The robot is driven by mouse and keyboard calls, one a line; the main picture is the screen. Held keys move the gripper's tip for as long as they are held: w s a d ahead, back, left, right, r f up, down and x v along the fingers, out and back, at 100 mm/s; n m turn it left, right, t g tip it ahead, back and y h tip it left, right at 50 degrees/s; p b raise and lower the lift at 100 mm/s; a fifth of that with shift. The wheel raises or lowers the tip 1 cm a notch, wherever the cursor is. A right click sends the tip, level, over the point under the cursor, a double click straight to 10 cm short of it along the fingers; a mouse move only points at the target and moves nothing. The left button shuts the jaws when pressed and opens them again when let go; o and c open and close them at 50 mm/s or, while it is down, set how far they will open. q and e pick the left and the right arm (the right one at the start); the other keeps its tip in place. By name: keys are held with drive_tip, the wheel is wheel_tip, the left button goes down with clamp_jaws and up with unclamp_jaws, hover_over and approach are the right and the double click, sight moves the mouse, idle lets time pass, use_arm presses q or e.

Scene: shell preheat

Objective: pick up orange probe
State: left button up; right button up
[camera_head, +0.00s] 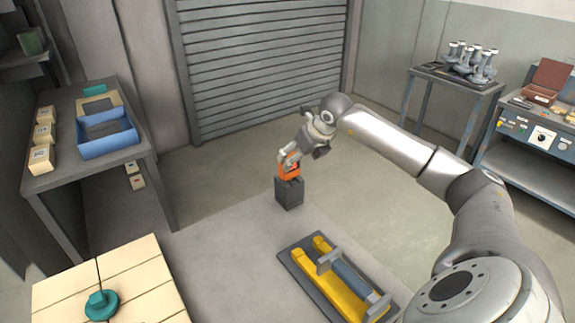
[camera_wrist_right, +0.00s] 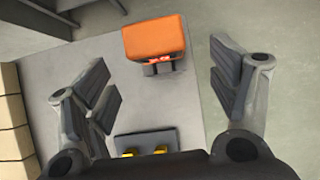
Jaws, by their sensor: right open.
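The orange probe (camera_head: 289,173) is a small boxy thing at the top of a dark grey block (camera_head: 289,193) near the far edge of the table. In the right wrist view the probe (camera_wrist_right: 154,37) lies ahead, between the lines of the two fingers, with red marks on its near face. My left gripper is not in view.
A grey tray (camera_head: 298,262) with yellow parts and a blue-grey cylinder lies on the table (camera_head: 225,245). Pale boxes with a teal knob (camera_head: 101,304) are at front left. A side table holds a blue bin (camera_head: 106,140). The table's middle is clear.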

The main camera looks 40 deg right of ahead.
sight(291, 177)
drive_tip(key=p+x, duration=0.2)
drive_tip(key=x, duration=0.1)
drive_tip(key=shift+w+a+r, duration=0.1)
drive_tip(key=shift+w+a, duration=0.1)
drive_tip(key=shift+w, duration=0.1)
drive_tip(key=shift+p+x, duration=0.5)
drive_tip(key=shift+x, duration=0.65)
drive_tip(key=shift+w+d+f, duration=0.1)
drive_tip(key=shift+d+f, duration=0.05)
drive_tip(key=shift+f, duration=0.25)
drive_tip(key=shift+w+f, duration=0.1)
drive_tip(key=shift+f, duration=0.05)
drive_tip(key=shift+c, duration=0.3)
drive_tip(key=c, duration=1.1)
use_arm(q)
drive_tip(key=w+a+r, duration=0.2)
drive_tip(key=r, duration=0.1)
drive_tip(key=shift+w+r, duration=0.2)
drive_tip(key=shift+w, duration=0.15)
use_arm(e)
drive_tip(key=shift+c, duration=0.2)
